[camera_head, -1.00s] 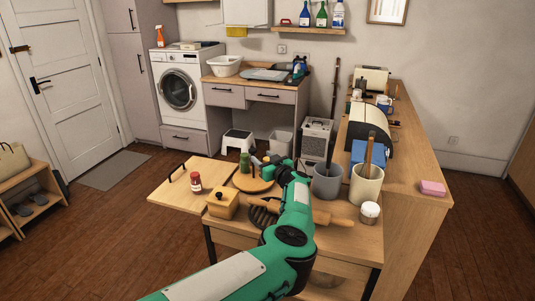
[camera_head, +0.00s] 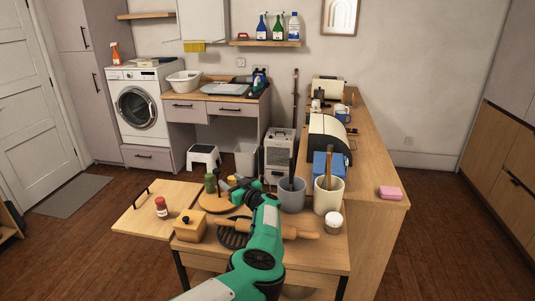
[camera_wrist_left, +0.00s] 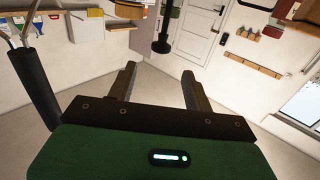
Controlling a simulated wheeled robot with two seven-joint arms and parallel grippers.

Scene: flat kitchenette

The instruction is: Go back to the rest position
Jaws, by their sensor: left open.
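My left arm (camera_head: 264,232) reaches up from the bottom of the head view over the small wooden table (camera_head: 330,258). My left gripper (camera_head: 232,184) is at its far end, near the round wooden board (camera_head: 214,204), small and partly hidden by the wrist. In the left wrist view the two dark fingers of this gripper (camera_wrist_left: 158,84) stand apart, with nothing between them. My right gripper does not show in either view.
Around the arm stand a wooden box (camera_head: 189,227), a red jar (camera_head: 161,207), a rolling pin (camera_head: 298,233), a grey pot (camera_head: 291,198) and a cream crock (camera_head: 328,199). A counter (camera_head: 378,222) borders the right side. Floor (camera_head: 455,240) is clear farther right.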

